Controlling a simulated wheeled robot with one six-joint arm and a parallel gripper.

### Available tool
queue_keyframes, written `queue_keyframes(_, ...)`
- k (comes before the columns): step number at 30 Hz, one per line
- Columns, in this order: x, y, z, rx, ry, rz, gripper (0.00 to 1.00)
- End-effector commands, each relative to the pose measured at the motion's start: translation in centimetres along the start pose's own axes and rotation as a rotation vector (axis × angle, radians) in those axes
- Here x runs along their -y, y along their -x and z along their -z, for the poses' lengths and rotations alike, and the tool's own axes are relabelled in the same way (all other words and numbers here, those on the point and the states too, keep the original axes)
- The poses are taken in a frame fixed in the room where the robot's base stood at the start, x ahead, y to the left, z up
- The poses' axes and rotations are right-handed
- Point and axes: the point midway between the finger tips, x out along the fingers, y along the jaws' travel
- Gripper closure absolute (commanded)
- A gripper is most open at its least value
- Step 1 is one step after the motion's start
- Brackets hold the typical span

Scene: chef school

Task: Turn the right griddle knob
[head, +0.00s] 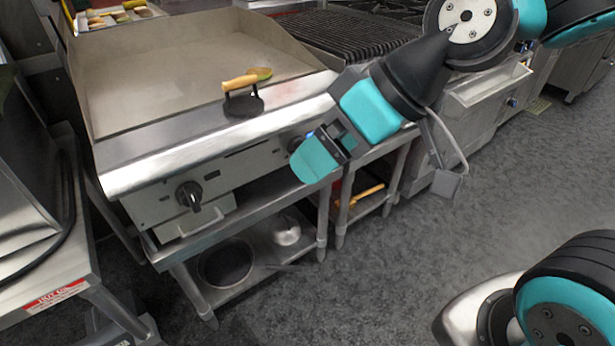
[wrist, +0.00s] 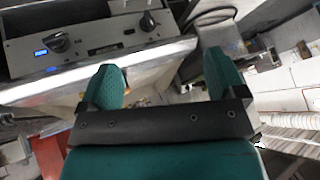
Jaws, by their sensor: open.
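The flat griddle (head: 200,75) has a steel front panel with two black knobs. The right griddle knob (head: 296,144) is partly hidden by my gripper (head: 318,160) in the head view. In the wrist view, the right knob (wrist: 58,42) is at upper left beside a lit blue display, with the panel seen turned around. The left griddle knob (head: 188,195) is clear; it also shows in the wrist view (wrist: 148,21). My gripper (wrist: 165,82) is open and empty, its teal fingers spread apart. The right knob lies outside them, beyond the left finger in the wrist view.
A black press with a wooden handle (head: 240,95) stands on the griddle. The steel front ledge (head: 215,150) juts above the knobs. A lower shelf (head: 265,270) holds a dark pan and a pale object. A grill (head: 345,32) adjoins at right. The floor in front is clear.

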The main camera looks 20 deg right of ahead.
Motion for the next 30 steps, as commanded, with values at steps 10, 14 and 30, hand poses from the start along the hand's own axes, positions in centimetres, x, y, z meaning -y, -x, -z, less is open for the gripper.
queue_keyframes(10,-9.9,-11.5,-3.3,-0.416,0.096,-0.141,0.11)
queue_keyframes(14,-13.7,-14.1,-4.4,-0.561,0.126,-0.233,0.11)
queue_keyframes(30,-24.4,-17.4,-9.1,-0.918,0.182,-0.602,0.11)
